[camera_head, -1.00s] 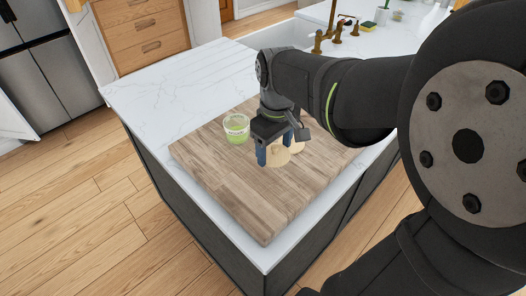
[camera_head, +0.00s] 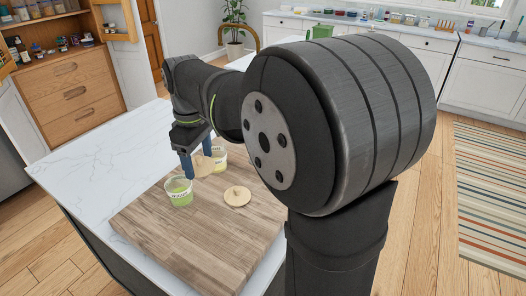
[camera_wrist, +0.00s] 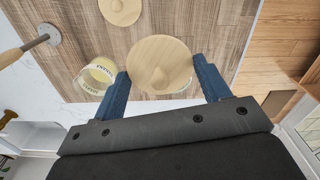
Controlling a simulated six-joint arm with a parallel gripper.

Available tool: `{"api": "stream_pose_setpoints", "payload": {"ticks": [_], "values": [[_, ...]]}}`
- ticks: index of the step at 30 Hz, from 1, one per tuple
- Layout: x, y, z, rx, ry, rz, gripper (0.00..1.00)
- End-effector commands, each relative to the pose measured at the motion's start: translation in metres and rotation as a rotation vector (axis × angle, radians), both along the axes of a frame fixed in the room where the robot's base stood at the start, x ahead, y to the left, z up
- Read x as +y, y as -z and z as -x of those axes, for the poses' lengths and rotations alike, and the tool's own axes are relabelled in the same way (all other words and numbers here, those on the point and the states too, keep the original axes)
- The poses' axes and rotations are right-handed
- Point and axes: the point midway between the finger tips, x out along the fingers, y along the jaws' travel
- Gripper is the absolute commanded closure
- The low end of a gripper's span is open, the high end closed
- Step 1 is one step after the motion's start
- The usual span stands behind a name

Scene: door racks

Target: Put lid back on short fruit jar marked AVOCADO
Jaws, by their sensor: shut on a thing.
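My gripper (camera_head: 197,160) is shut on a round pale wooden lid with a knob (camera_wrist: 160,64), held at its sides between the blue fingers. The held lid also shows in the head view (camera_head: 203,167), raised above the board. A short clear jar with green contents (camera_head: 179,192) stands open just left of and nearer than the lid; its label is too small to read. In the wrist view, part of a jar's rim (camera_wrist: 185,87) shows below the held lid, which hides most of it. A jar with yellowish contents (camera_head: 220,159) stands beyond, also in the wrist view (camera_wrist: 97,76).
A second wooden lid (camera_head: 237,196) lies on the wooden board (camera_head: 190,235), also seen in the wrist view (camera_wrist: 120,10). The board rests on a white marble counter (camera_head: 90,160). The board's near part is clear. A wooden-handled tool with a grey disc (camera_wrist: 47,34) shows in the wrist view.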

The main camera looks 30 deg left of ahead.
Motion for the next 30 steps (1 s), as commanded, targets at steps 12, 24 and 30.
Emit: {"api": "stream_pose_setpoints", "payload": {"ticks": [12,24,30], "values": [[0.075,0.0,0.022,0.0,-0.1,0.001,0.53],[0.075,0.032,0.022,0.001,-0.1,0.002,0.53],[0.075,0.05,0.022,0.001,-0.1,0.001,0.53]]}}
